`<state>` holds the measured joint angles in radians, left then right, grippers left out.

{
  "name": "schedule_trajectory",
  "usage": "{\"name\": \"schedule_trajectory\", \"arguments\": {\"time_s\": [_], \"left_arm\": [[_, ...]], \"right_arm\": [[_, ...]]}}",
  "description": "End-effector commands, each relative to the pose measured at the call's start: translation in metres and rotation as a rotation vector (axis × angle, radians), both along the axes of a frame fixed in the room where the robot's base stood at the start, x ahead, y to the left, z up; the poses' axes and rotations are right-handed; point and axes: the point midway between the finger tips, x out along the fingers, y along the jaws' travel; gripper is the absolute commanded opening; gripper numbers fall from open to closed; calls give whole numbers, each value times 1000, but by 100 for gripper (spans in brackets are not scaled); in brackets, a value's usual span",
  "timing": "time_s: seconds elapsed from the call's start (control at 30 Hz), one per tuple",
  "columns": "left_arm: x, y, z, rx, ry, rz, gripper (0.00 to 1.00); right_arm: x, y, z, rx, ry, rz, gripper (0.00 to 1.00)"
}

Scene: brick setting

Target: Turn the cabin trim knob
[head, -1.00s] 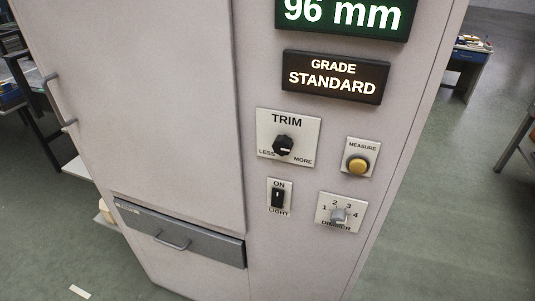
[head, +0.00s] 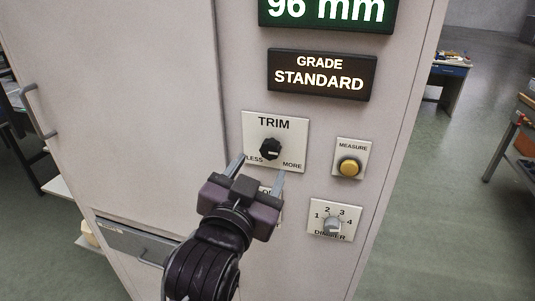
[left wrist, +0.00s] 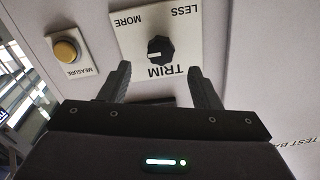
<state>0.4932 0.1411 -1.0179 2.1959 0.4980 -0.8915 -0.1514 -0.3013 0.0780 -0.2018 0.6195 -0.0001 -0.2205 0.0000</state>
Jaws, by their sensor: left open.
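The black trim knob (head: 270,149) sits on a white plate marked TRIM, LESS and MORE, on the front of a pale cabinet. Its white pointer mark points to the right in the head view. My left gripper (head: 262,172) is open and empty, its two fingers pointing up at the lower part of the trim plate, just below the knob. In the left wrist view the knob (left wrist: 160,49) appears upside down, beyond and between the open fingertips (left wrist: 159,68), apart from them. My right gripper is not in view.
A yellow MEASURE button (head: 349,167) and a DIMMER dial (head: 333,226) are right of my left gripper. The gripper mostly hides the light switch plate. Above are a GRADE STANDARD sign (head: 321,75) and a 96 mm display (head: 328,12). A drawer (head: 135,240) is at lower left.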

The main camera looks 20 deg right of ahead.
Motion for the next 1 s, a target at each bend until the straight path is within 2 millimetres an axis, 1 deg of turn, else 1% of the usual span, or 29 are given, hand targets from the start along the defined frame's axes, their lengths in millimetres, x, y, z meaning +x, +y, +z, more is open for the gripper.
{"name": "schedule_trajectory", "arguments": {"time_s": [0.03,0.1,0.3,0.5,0.73,0.77,1.0], "left_arm": [[8,-4,3,1,2,4,57],[18,-11,4,1,1,3,57],[43,-27,3,0,2,3,57],[53,-34,1,-1,2,2,57],[54,-35,0,-1,1,2,57],[54,-35,0,-1,1,2,54],[53,-35,0,-1,2,2,23]], "right_arm": [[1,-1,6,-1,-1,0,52],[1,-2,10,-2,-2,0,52],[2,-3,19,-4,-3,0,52],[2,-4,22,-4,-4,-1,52],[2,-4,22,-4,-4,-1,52],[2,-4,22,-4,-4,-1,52],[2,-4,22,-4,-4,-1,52]]}}
